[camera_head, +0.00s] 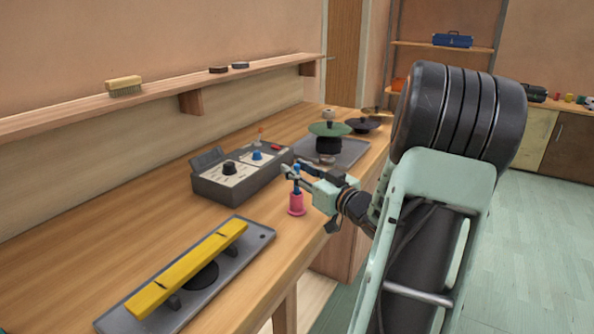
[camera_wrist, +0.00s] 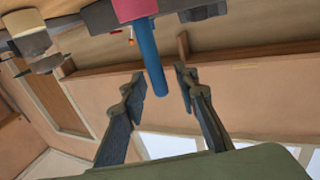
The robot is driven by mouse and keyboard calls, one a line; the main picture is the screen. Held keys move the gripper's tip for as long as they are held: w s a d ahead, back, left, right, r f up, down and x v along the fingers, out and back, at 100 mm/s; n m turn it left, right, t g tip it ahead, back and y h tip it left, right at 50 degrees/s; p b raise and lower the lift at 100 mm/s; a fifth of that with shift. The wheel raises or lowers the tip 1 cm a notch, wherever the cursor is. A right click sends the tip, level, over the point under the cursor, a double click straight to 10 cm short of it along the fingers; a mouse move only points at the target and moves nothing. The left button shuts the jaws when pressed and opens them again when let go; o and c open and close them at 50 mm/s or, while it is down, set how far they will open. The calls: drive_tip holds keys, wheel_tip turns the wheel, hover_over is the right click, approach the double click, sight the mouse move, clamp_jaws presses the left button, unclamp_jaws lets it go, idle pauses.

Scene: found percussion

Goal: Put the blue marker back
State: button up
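The blue marker (camera_head: 296,186) stands upright in a small pink holder (camera_head: 297,205) near the front edge of the wooden bench. Its lower end is hidden in the holder. The wrist view shows the blue marker (camera_wrist: 147,55) hanging down from the pink holder (camera_wrist: 132,9), as that picture is turned over. My gripper (camera_wrist: 161,80) is open, with one finger on each side of the marker's free end. Gaps show between the marker and both fingers. In the head view my gripper (camera_head: 292,172) is at the marker's top.
A grey control box (camera_head: 225,188) with knobs stands behind the holder. A yellow bar on a grey base (camera_head: 245,233) lies at the front left. A green disc device (camera_head: 330,129) sits on a grey plate farther back. A wall shelf (camera_head: 165,93) holds a brush (camera_head: 124,86).

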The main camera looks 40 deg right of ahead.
drive_tip(key=s, duration=1.2)
drive_tip(key=shift+p, duration=0.4)
drive_tip(key=shift+w, duration=0.1)
